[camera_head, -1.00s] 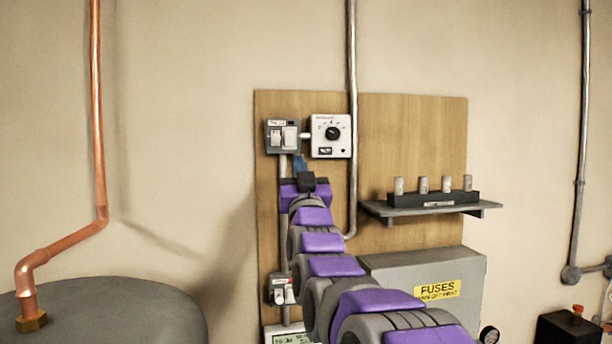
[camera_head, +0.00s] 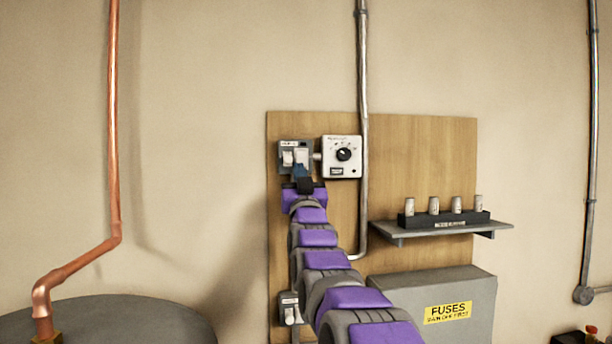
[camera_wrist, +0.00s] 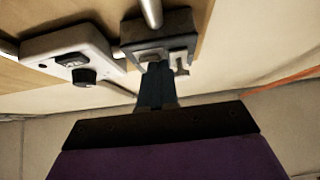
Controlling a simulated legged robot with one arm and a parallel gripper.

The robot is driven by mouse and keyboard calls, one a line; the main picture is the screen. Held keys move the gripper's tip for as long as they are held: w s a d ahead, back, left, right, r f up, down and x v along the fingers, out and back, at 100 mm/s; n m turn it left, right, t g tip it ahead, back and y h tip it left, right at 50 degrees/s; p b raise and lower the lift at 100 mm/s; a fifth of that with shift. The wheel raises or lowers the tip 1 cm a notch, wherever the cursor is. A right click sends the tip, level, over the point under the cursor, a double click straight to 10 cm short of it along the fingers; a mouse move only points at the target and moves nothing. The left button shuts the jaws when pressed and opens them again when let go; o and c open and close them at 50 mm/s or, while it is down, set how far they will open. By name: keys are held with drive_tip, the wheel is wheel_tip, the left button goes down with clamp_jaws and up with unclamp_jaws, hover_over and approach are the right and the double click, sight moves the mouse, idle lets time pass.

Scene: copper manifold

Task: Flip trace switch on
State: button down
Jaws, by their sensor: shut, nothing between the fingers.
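A grey double switch box (camera_head: 283,160) with two white rockers is fixed at the upper left of the wooden board. Its small label is too blurred to read, so I cannot tell which rocker is the trace switch. My gripper (camera_head: 301,171) is shut and empty, with its blue-grey fingertips at the lower edge of the right-hand rocker (camera_head: 302,156). In the wrist view my fingertips (camera_wrist: 156,72) reach up to the switch box (camera_wrist: 150,29) and overlap one rocker. I cannot tell whether they touch it. The left-hand rocker (camera_head: 288,158) shows clear of my gripper in the head view.
A white dial box (camera_head: 331,148) sits close to the right of the switch box. A metal conduit (camera_head: 363,80) runs beside it. A shelf (camera_head: 440,229) with several cylinders, a grey fuse box (camera_head: 400,290) and a lower switch (camera_head: 289,307) are on the board.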

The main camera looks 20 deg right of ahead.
drive_tip(key=shift+a, duration=0.35)
drive_tip(key=d+f+b+v, duration=0.1)
drive_tip(key=b+v, duration=0.3)
drive_tip(key=v, duration=0.8)
drive_tip(key=shift+w+f+t+h+b, duration=0.2)
drive_tip(key=shift+f+t+h+b, duration=0.1)
drive_tip(key=shift+f, duration=0.05)
idle(0.3)
drive_tip(key=shift+d, duration=0.15)
